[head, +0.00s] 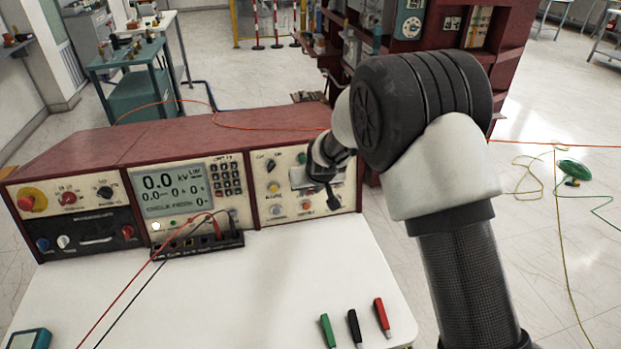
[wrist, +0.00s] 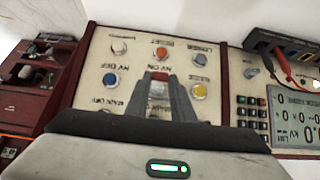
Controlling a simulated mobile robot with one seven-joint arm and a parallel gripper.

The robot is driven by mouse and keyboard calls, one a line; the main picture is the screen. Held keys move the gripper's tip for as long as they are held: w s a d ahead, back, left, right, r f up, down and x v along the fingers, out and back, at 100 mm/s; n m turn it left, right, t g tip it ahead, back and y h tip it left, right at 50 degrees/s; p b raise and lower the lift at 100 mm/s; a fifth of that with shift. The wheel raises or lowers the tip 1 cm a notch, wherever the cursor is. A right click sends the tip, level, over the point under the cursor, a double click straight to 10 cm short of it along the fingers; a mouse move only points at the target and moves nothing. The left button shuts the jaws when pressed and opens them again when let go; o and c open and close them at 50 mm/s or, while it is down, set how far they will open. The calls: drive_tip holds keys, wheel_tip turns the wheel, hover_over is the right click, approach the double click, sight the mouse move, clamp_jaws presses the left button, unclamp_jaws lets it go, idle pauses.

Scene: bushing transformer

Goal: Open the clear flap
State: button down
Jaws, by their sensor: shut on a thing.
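The clear flap (head: 302,178) is on the right panel of the red test console. It shows as a pale, see-through plate, partly hidden by my gripper (head: 325,190). In the wrist view my gripper (wrist: 161,78) reaches down to the panel, its two grey fingers close together with the clear flap (wrist: 159,90) between them. A reddish button shows behind it, under the label HV ON. The flap's exact angle is hard to tell.
The console (head: 215,145) stands on a white table (head: 250,290). Round buttons surround the flap, and a display panel (head: 178,188) sits beside it. Red and black leads (head: 130,285) cross the table. Green, black and red probes (head: 353,325) lie near the front edge.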

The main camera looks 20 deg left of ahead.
drive_tip(key=shift+w+a+r+g+h+p, duration=0.2)
drive_tip(key=shift+r+g+h+p, duration=0.45)
drive_tip(key=shift+p, duration=0.45)
drive_tip(key=shift+w+a+r+g+h+p, duration=0.15)
drive_tip(key=shift+r+g+h+p, duration=0.3)
drive_tip(key=shift+g+p, duration=0.55)
drive_tip(key=shift+d, duration=0.1)
drive_tip(key=c, duration=1.5)
unclamp_jaws()
drive_tip(key=v, duration=1.7)
drive_tip(key=shift+d+r, duration=0.1)
drive_tip(key=shift+r, duration=0.15)
